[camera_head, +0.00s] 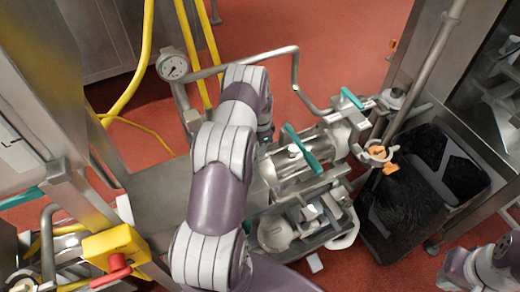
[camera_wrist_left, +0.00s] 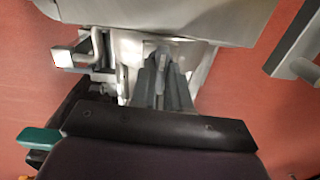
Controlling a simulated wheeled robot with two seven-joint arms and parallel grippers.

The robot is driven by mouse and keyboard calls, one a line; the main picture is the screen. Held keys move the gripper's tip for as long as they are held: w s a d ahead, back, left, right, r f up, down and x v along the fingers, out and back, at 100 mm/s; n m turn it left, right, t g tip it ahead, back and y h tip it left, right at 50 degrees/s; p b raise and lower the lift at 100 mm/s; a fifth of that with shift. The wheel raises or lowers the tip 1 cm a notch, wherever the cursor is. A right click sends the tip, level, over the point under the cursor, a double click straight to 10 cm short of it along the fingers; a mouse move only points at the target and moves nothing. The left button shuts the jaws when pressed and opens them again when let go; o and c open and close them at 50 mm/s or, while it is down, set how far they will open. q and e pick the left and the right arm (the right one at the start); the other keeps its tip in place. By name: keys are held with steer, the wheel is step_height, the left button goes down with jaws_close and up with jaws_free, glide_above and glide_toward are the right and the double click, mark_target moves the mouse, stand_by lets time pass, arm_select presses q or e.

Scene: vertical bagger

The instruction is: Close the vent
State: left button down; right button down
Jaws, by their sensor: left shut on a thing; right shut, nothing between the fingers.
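My left arm crosses the middle of the head view and hides its own gripper there. In the left wrist view my left gripper (camera_wrist_left: 166,82) is shut on a small grey metal part (camera_wrist_left: 160,52), just below a large metal body (camera_wrist_left: 160,15). The held part is mostly hidden by the fingers. I cannot tell for certain which part is the vent. Teal-handled valve levers stand on the steel piping: one long lever (camera_head: 303,150) right of my arm, one smaller lever (camera_head: 351,98) further right. My right gripper is out of view; only part of that arm shows at lower right.
A pressure gauge (camera_head: 172,65) and bent steel pipe (camera_head: 240,61) stand behind my arm. A black bin (camera_head: 400,215) stands at right below a small ring fitting (camera_head: 377,154). A yellow box with a red knob (camera_head: 115,246) is at lower left. Red floor (camera_head: 320,30) is open at the back.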

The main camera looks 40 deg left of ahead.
arm_select(q)
steer(key=c, duration=0.9)
jaws_free()
steer(key=shift+c, duration=0.2)
step_height(320, 180, up, 5)
steer(key=p, duration=0.3)
steer(key=shift+r, duration=0.1)
steer(key=shift+w+r, duration=0.1)
steer(key=shift+r, duration=0.05)
step_height(320, 180, up, 12)
steer(key=b, duration=0.2)
steer(key=shift+b, duration=0.35)
